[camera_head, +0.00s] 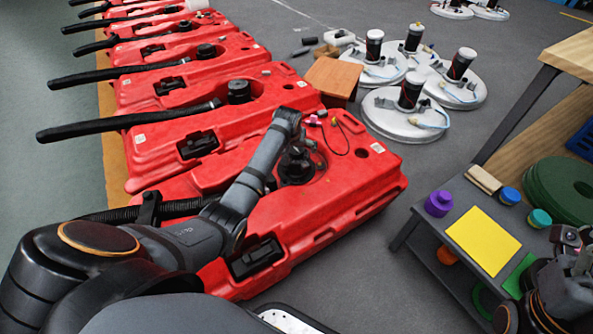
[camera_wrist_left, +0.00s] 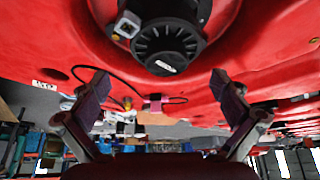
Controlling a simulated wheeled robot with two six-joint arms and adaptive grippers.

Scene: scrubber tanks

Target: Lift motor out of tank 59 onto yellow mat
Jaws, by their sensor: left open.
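The nearest red tank (camera_head: 340,205) has a black round motor (camera_head: 296,168) set in its top; I cannot read a tank number. My left gripper (camera_head: 299,147) is above this motor, its fingers hard to make out in the head view. In the left wrist view, the motor (camera_wrist_left: 168,48) is upper middle, and the open, empty left gripper (camera_wrist_left: 162,92) has one finger on each side, below it in the picture. A thin black cable with a pink connector (camera_head: 312,120) lies on the tank. The yellow mat (camera_head: 483,239) lies bare on a grey bench. My right gripper (camera_head: 568,240) is partly seen at the right edge.
More red tanks (camera_head: 185,95) with black hoses stand in a row behind. White discs (camera_head: 405,115) carrying upright motors stand on the floor. A purple item (camera_head: 438,203), a wooden block (camera_head: 483,180) and blue and teal items surround the mat. Green discs (camera_head: 560,190) lie right.

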